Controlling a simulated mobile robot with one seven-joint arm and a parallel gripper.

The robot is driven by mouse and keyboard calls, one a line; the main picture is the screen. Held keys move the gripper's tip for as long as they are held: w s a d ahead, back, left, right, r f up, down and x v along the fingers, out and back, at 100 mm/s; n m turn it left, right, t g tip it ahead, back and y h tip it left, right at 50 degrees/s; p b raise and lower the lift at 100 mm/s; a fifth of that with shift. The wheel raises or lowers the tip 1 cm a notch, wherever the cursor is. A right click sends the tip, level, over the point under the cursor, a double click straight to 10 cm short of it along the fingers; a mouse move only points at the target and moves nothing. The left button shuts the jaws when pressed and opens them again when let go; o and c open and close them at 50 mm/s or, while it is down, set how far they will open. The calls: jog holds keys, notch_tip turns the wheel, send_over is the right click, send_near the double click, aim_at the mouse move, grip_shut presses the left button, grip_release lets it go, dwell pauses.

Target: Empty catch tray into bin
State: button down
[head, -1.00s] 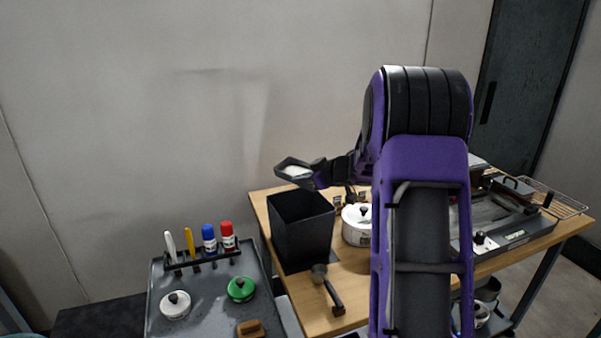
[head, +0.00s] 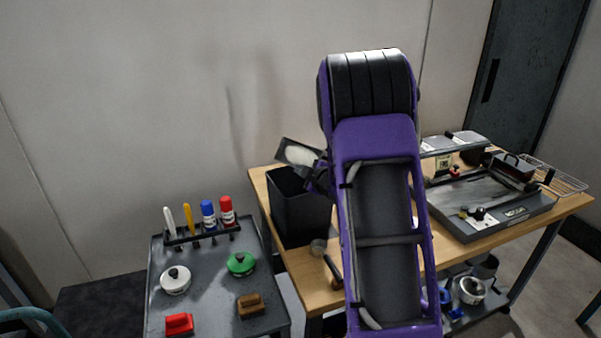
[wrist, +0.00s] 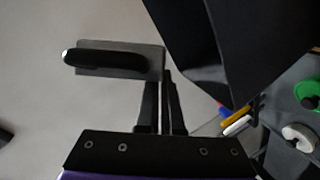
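The catch tray (head: 292,143) is a small dark shallow tray with pale, whitish contents. It is tilted and held above the black bin (head: 300,213), near its back rim. My gripper (head: 316,176) is at the tray's right end in the head view, with the fingers partly hidden by my arm. In the wrist view the narrow fingers (wrist: 163,108) are close together and meet the tray's end (wrist: 152,59). The bin fills the upper right of the wrist view (wrist: 265,45). The bin's inside is mostly hidden.
The bin stands at the left end of a wooden table (head: 309,290). A scoop-like tool (head: 319,247) lies in front of it. A grey griddle-like appliance (head: 490,205) sits on the right. A grey cart (head: 210,285) with markers and lidded pots stands at the left.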

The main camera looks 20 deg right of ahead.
jog(key=shift+d+f+n+t+b, duration=0.1)
jog(key=shift+f+n+t+b, duration=0.25)
jog(key=shift+b, duration=0.9)
jog(key=n+b, duration=0.1)
jog(key=b, duration=0.3)
jog(key=shift+w+d+f+t+h, duration=0.15)
jog(key=shift+t+h, duration=0.1)
jog(key=shift+h, duration=0.15)
jog(key=shift+d+n+b, duration=0.1)
jog(key=shift+n+b, duration=0.35)
jog(key=shift+b, duration=0.7)
jog(key=shift+b, duration=0.3)
jog(key=shift+w+d+n+t, duration=0.1)
jog(key=shift+d+n+t, duration=0.05)
jog(key=shift+n+t, duration=0.4)
jog(key=shift+w, duration=0.1)
